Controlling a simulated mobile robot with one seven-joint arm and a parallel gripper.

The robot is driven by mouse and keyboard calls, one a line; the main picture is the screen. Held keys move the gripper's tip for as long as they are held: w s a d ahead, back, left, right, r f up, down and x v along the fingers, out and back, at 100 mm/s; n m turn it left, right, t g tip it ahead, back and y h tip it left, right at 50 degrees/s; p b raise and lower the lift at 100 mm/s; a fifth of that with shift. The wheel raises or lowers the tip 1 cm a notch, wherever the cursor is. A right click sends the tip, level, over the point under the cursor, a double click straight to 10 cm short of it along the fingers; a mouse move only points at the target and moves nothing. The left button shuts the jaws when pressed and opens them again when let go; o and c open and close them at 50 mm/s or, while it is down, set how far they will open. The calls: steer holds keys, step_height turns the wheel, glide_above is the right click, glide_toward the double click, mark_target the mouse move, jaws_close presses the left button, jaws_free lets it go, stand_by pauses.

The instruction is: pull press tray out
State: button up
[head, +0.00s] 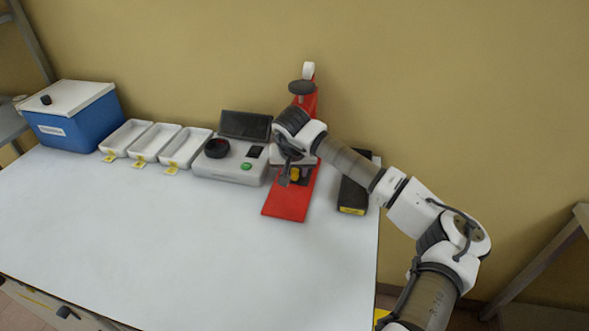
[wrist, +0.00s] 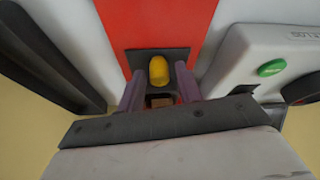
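The red press (head: 285,203) stands on the table against the wall, with its red base reaching toward the front. The press tray is a dark plate (wrist: 181,54) with a yellow knob (wrist: 158,70), low on the red base. The yellow knob also shows in the head view (head: 295,174). My gripper (wrist: 160,68) is open at the press, with one finger on each side of the yellow knob. Narrow gaps seem to show between the fingers and the knob. The rear of the tray is hidden behind my gripper.
A grey device with a green button (head: 246,166) stands left of the press. A black box (head: 352,195) lies to its right. White trays (head: 186,147) and a blue bin (head: 85,125) are further left. The table front (head: 170,240) is clear.

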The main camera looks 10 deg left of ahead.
jaws_close()
steer(key=shift+s+f+b, duration=0.1)
steer(key=shift+s+b, duration=0.25)
steer(key=shift+b, duration=0.1)
steer(key=s+b, duration=0.6)
steer(key=s, duration=0.4)
steer(key=shift+s, duration=0.35)
steer(key=shift+o, duration=1)
jaws_free()
steer(key=shift+s, duration=0.15)
steer(key=shift+o, duration=0.2)
